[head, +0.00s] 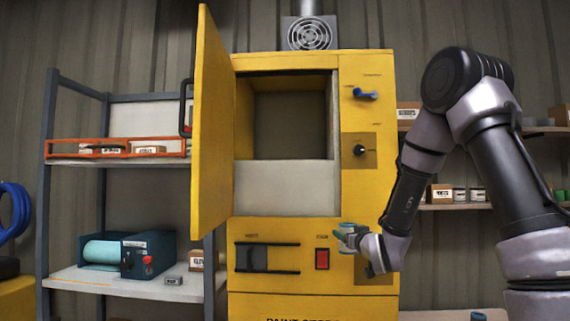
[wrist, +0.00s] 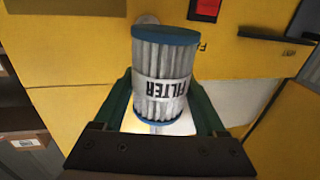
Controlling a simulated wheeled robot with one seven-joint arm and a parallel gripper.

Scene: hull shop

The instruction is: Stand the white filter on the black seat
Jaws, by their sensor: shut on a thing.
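The white filter (wrist: 161,75) is a pleated cylinder with blue end caps and a FILTER label that reads upside down in the wrist view. My gripper (wrist: 163,97) has its green fingers shut on the filter's two sides. In the head view the filter (head: 346,226) shows as a small blue-capped piece at my gripper (head: 352,239), in front of the yellow cabinet's lower right face. It looks about upright there. I cannot make out the black seat for certain; a brownish square panel (head: 377,272) behind my gripper is partly covered by my wrist.
The yellow cabinet (head: 367,205) has its door (head: 212,130) swung open at the left. A red switch (head: 322,259), a black slotted panel (head: 266,258), a blue handle (head: 365,94) and a black knob (head: 360,150) are on its front. Shelves stand on both sides.

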